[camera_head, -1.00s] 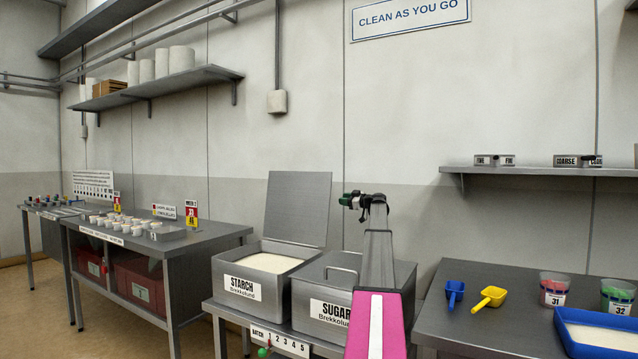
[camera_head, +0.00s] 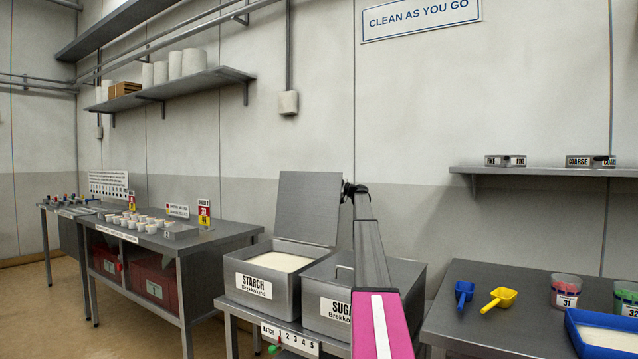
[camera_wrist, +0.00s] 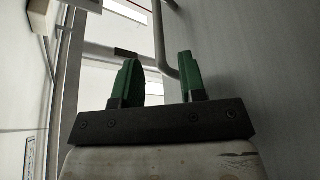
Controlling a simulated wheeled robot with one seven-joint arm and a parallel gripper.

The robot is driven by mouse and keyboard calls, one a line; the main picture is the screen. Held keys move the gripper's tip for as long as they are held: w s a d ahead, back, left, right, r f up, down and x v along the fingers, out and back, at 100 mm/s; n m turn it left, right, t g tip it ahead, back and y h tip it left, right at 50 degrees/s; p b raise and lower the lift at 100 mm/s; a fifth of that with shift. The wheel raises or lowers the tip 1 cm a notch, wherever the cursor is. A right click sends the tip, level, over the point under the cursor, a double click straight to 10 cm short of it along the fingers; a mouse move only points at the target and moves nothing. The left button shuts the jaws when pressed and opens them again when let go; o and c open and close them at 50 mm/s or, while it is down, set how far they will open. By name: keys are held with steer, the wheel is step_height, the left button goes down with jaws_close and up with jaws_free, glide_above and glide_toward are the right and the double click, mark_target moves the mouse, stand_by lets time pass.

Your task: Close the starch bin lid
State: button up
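The starch bin (camera_head: 233,287) stands on the table at the centre, labelled STARCH and filled with pale powder. Its grey lid (camera_head: 308,207) is up, nearly upright at the bin's back edge. My arm reaches past the right side of the lid, and its wrist end is by the lid's upper right edge. The fingers are hidden in the head view, seemingly behind the lid. In the wrist view my gripper (camera_wrist: 160,76) shows two green fingers spread apart with nothing between them. I cannot tell whether it touches the lid.
The sugar bin (camera_head: 322,318), with its handled lid shut, stands right beside the starch bin, under my arm. A wall shelf (camera_head: 540,171) is at the right. The right table (camera_head: 455,330) holds scoops, cups and a blue tray (camera_head: 580,335). A cup table (camera_head: 225,232) is at the left.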

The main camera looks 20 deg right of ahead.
mark_target(318, 180)
steer(key=shift+x, duration=2.6)
jaws_close()
steer(key=shift+r, duration=0.1)
steer(key=shift+a, duration=0.15)
